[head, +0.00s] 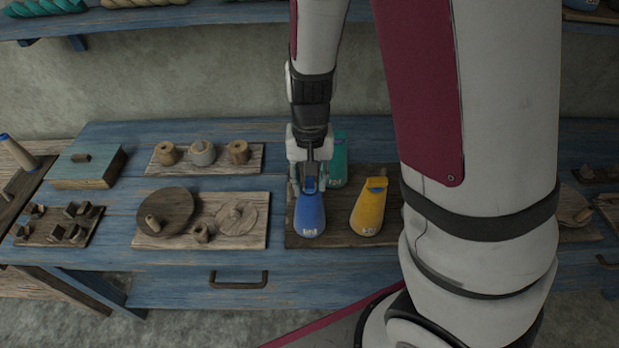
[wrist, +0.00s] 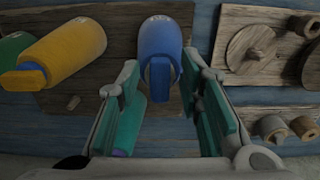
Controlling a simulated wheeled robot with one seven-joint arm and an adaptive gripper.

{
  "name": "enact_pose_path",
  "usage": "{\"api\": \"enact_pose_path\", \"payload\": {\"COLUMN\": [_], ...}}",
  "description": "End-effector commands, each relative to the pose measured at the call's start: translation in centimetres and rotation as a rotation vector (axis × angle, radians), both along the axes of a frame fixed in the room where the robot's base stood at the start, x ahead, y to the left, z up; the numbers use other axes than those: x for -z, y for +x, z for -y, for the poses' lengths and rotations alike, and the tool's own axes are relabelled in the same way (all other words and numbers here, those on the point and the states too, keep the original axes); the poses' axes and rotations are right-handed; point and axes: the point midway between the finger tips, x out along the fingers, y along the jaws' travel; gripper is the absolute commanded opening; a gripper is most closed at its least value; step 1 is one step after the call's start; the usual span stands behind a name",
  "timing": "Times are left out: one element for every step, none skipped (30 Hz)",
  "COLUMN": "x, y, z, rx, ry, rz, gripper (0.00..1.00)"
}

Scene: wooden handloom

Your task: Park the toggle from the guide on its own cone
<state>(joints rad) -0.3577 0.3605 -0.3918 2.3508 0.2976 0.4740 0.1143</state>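The blue cone (head: 310,217) lies on a dark wooden board, and it also shows in the wrist view (wrist: 161,38). A darker blue toggle-like piece (wrist: 160,78) is at its narrow end. My gripper (head: 309,176) points down over that end. In the wrist view its two fingers (wrist: 160,92) stand apart, with the blue piece between them and visible gaps on both sides. A yellow cone (head: 369,212) lies to the right with a yellow toggle (head: 377,183) at its narrow end. A teal cone (head: 338,160) lies behind my gripper, partly hidden. I cannot identify the guide.
A green cone (wrist: 14,48) shows beyond the yellow one in the wrist view. Left are a board of wooden discs (head: 165,212), several spools (head: 203,153) and a teal box (head: 88,167). My arm hides the right side.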

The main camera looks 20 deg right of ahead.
Motion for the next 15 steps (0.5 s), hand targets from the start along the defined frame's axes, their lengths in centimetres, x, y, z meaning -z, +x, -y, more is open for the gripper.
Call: {"api": "enact_pose_path", "payload": {"x": [0.0,0.0,0.0,0.0,0.0,0.0,0.0,0.0,-0.1,-0.3,-0.4,-0.8,-1.1,-1.6,-2.2], "y": [0.0,0.0,0.0,0.0,0.0,0.0,0.0,0.0,0.0,0.0,0.1,0.1,0.1,0.1,0.2], "z": [0.0,0.0,0.0,0.0,0.0,0.0,0.0,0.0,0.0,0.0,0.0,0.0,0.0,-0.1,-0.1], "rx": [0.0,0.0,0.0,0.0,0.0,0.0,0.0,0.0,0.0,-0.001,-0.001,-0.001,-0.001,-0.002,-0.003], "ry": [0.0,0.0,0.0,0.0,0.0,0.0,0.0,0.0,0.0,0.001,0.001,0.0,0.001,0.003,0.002], "rz": [0.0,0.0,0.0,0.0,0.0,0.0,0.0,0.0,0.0,0.001,0.001,0.002,0.004,0.004,0.006], "gripper": [0.39,0.39,0.39,0.39,0.39,0.39,0.39,0.39,0.39,0.39,0.39,0.39,0.39,0.39,0.39]}}
